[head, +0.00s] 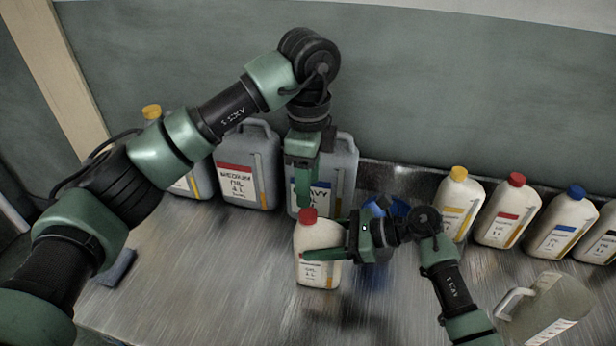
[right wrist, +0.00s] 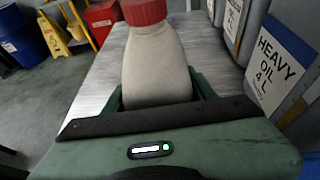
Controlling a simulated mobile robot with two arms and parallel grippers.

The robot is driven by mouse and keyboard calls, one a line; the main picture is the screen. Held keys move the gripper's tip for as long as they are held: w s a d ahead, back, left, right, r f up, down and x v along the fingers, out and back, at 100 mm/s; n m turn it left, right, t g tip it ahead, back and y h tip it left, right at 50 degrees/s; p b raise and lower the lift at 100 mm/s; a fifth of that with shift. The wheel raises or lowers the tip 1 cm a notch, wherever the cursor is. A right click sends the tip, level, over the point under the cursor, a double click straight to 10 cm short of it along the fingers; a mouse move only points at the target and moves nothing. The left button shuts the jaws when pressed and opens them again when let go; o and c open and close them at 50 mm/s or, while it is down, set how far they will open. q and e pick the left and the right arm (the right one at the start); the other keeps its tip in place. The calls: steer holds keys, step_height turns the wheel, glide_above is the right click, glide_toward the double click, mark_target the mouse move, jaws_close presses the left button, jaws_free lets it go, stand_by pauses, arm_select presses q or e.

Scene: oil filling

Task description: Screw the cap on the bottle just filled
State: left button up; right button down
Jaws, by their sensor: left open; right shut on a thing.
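A cream bottle (head: 311,243) with a red cap (head: 308,215) at its mouth stands upright near the middle of the metal bench in the head view. Bottle (right wrist: 155,65) and cap (right wrist: 143,12) also show in the right wrist view. How tightly the cap sits cannot be told. My right gripper (head: 323,257) is shut on the bottle's body from the right, one finger on each side. My left gripper (head: 304,192) is open and points down just above the red cap. Whether its fingers touch the cap cannot be told.
Grey medium oil (head: 247,168) and heavy oil (head: 343,180) canisters stand behind, close to the left gripper. Several capped bottles, including a red-capped one (head: 506,212), stand at the right. A blue object (head: 397,207) is partly hidden behind my right gripper. The front left bench is mostly clear.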

mark_target(308, 213)
arm_select(q)
step_height(308, 213, down, 7)
steer(key=shift+f, duration=0.1)
stand_by(0.3)
